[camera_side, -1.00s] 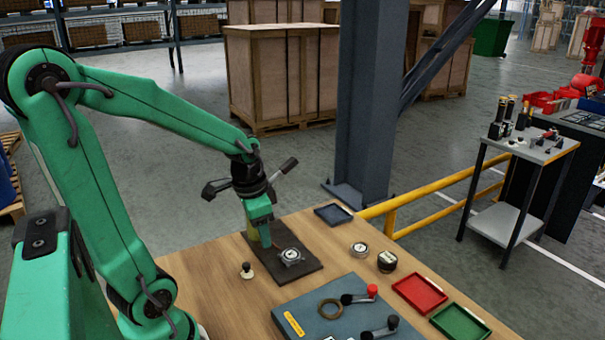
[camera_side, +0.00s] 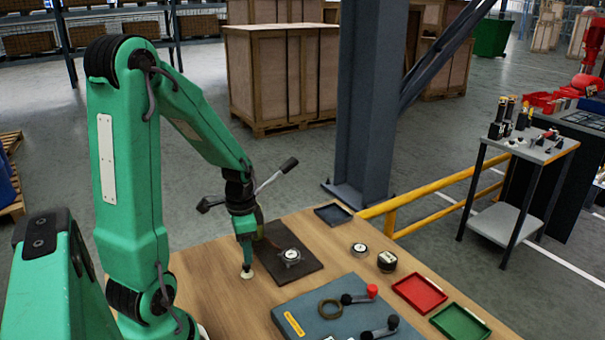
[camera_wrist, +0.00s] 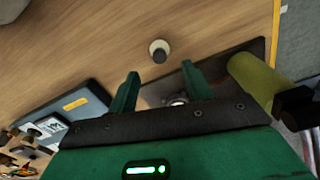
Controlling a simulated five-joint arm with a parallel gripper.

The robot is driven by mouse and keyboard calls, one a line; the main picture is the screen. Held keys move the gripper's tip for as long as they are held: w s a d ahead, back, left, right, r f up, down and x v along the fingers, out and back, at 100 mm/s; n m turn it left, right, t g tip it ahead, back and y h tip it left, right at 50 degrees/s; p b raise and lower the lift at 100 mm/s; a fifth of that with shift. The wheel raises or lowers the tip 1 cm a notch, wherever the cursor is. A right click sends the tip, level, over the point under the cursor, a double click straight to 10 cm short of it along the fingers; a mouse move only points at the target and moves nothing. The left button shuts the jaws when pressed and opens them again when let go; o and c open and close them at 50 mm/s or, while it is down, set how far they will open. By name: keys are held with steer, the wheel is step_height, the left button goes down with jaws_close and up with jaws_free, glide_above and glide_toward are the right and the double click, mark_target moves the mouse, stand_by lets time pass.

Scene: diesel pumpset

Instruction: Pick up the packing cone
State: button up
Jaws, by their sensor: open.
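The packing cone is a small pale piece with a dark knob-like top (camera_side: 247,272), standing on the wooden table left of the dark plate. In the wrist view it shows from above as a pale ring with a dark centre (camera_wrist: 160,50). My gripper (camera_side: 247,263) is open and points down over the cone in the side view, hiding part of its top. In the wrist view the two green fingers (camera_wrist: 160,82) are apart. The cone appears just beyond the gap between their tips, with nothing held. I cannot tell whether a finger touches it.
A dark plate (camera_side: 304,263) bearing a round gauge (camera_side: 290,256) lies close to the right. A blue-grey board with a ring (camera_side: 330,309), red tray (camera_side: 419,293) and green tray (camera_side: 460,325) lie further right. Bare table surrounds the cone.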

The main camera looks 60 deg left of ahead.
mark_target(247, 270)
steer(key=shift+f, duration=0.6)
steer(key=shift+s+f, duration=0.1)
steer(key=shift+f, duration=2.5)
steer(key=c, duration=1.1)
